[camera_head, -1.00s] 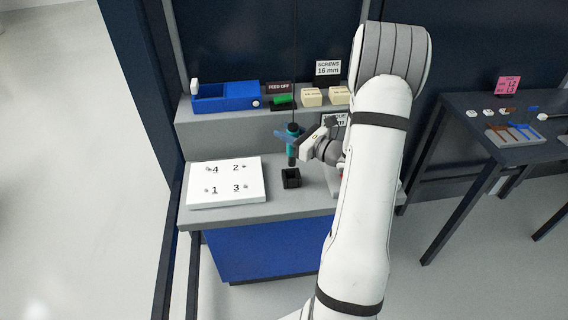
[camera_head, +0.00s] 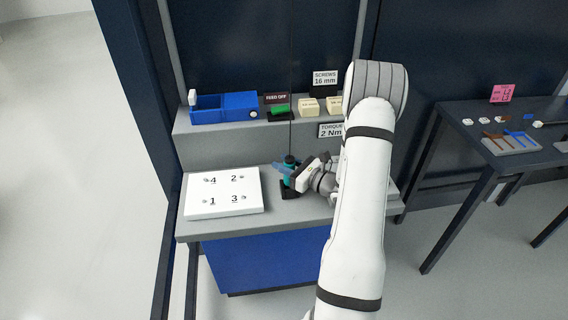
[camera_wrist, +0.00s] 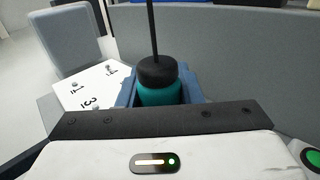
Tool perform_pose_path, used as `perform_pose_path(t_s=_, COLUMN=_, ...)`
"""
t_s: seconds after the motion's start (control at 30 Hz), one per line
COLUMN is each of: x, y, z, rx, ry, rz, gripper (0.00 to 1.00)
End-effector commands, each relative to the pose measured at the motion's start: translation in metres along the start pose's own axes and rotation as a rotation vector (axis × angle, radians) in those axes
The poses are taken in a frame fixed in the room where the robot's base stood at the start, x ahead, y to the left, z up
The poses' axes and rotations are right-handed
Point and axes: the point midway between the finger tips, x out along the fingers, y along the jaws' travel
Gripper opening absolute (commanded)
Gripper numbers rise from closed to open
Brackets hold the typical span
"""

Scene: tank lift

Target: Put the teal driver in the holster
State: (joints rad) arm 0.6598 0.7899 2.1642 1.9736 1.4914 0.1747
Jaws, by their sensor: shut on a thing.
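The teal driver (camera_head: 290,164) is upright on the lower bench shelf, with a thin cord or rod rising from its black top. It shows in the wrist view (camera_wrist: 160,94) between the blue fingers of my gripper. My gripper (camera_head: 287,173) is shut on the driver from the right. The black holster (camera_head: 290,192) is directly under the driver, and the driver's lower end is at or inside it. My fingers and the driver hide most of the holster's opening, so I cannot tell how deep the driver is.
A white numbered plate (camera_head: 222,192) lies left of the holster. On the raised shelf are a blue bin (camera_head: 224,107), a green button (camera_head: 280,109) and cream boxes (camera_head: 308,107). A torque sign (camera_head: 331,131) stands behind my arm. A dark table (camera_head: 520,150) is at the right.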

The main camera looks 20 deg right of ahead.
Motion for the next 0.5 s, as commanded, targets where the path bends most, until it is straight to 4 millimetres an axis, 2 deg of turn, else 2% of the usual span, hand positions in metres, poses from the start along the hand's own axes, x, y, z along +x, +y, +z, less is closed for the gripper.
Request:
perform_pose_path(t_s=0.03, x=0.0002, y=0.0, z=-0.0031, rx=0.0, ry=-0.001, rz=0.0, gripper=0.09)
perform_pose_path(t_s=0.07, x=0.0002, y=0.0002, z=-0.0025, rx=0.0, ry=0.0, rz=0.0, gripper=0.34)
perform_pose_path(t_s=0.1, x=0.0002, y=0.0002, z=-0.0018, rx=0.0, ry=0.0, rz=0.0, gripper=0.37)
perform_pose_path(t_s=0.3, x=0.0004, y=0.0004, z=-0.0017, rx=0.0, ry=0.0, rz=0.001, gripper=0.53)
perform_pose_path(t_s=0.5, x=0.0005, y=0.0006, z=-0.0016, rx=0.0, ry=0.0, rz=0.001, gripper=0.54)
